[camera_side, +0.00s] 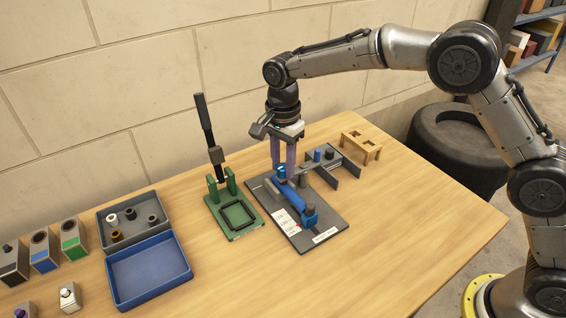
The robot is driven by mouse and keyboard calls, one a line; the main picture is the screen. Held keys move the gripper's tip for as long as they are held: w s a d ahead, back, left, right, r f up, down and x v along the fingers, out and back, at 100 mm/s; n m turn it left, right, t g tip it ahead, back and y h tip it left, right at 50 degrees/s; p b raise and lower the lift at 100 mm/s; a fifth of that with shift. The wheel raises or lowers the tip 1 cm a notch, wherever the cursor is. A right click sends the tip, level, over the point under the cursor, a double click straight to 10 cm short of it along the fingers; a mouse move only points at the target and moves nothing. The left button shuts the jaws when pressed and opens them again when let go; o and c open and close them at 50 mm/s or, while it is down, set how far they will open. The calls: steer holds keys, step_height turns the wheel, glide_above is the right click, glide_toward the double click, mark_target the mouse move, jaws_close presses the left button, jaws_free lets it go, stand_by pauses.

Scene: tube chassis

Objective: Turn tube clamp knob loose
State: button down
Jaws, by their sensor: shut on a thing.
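The tube chassis is a blue tube fixture (293,196) on a dark grey plate (325,219) in the middle of the table. A blue clamp (309,214) stands at its near end. A small blue knob (281,170) shows at its far end. My gripper (283,172) points straight down over the far end, with its purple fingers shut on the knob. The fingers partly hide the knob, and its turn angle cannot be made out. White labels (286,223) lie on the plate beside the tube.
A green press with an upright lever (230,212) stands close left. A grey bracket (345,168) and a wooden stand (363,145) are at the right. An open blue-grey case (150,272) and several small boxes are further left. The front right table is clear.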

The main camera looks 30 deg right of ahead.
steer(key=n, duration=0.4)
steer(key=shift+r+n, duration=0.1)
steer(key=shift+n, duration=0.2)
steer(key=n, duration=0.4)
steer(key=shift+n, duration=0.3)
steer(key=n, duration=0.4)
steer(key=shift+n, duration=0.3)
steer(key=n, duration=0.3)
steer(key=shift+n, duration=0.3)
steer(key=n, duration=1.3)
steer(key=shift+r, duration=0.1)
steer(key=shift+w+n, duration=0.1)
steer(key=shift+n, duration=1.9)
